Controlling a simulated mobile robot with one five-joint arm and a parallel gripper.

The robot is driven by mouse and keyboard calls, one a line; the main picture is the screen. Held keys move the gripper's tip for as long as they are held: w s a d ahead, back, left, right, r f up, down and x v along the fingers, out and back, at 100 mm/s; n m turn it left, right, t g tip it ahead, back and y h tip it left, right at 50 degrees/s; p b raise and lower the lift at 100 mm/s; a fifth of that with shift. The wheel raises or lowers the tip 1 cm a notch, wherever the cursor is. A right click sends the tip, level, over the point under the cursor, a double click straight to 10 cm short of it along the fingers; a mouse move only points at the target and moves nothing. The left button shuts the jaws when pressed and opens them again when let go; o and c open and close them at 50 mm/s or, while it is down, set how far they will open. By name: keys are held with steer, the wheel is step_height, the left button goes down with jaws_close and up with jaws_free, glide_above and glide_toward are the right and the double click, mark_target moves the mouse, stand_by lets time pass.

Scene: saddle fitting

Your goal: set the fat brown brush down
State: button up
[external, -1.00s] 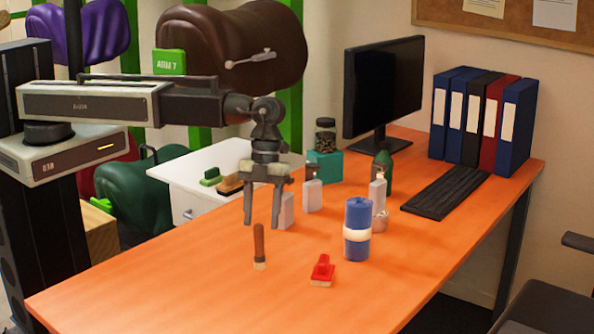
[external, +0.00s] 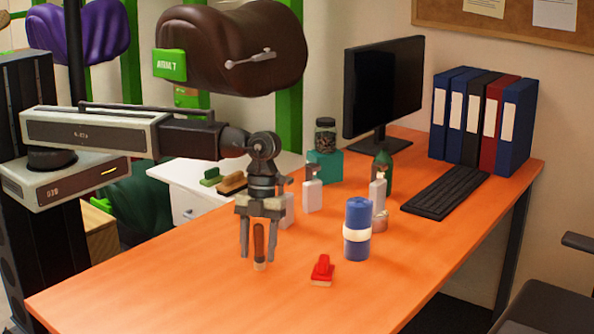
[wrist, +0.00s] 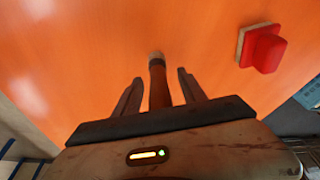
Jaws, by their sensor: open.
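The fat brown brush (external: 259,243) stands upright on the orange desk, bristles down, handle up. My gripper (external: 258,257) points down around it, one finger on each side. In the wrist view the brush (wrist: 157,82) shows between the two fingers of my gripper (wrist: 156,78), with a gap on both sides. The gripper is open and holds nothing.
A red brush (external: 322,269) lies to the right on the desk (external: 180,270). A blue roll with a white band (external: 357,234) and several bottles stand farther right and behind. The front left of the desk is clear.

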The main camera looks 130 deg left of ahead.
mark_target(257, 228)
jaws_close()
steer(key=shift+r, duration=0.1)
step_height(257, 228, up, 10)
steer(key=p, duration=1)
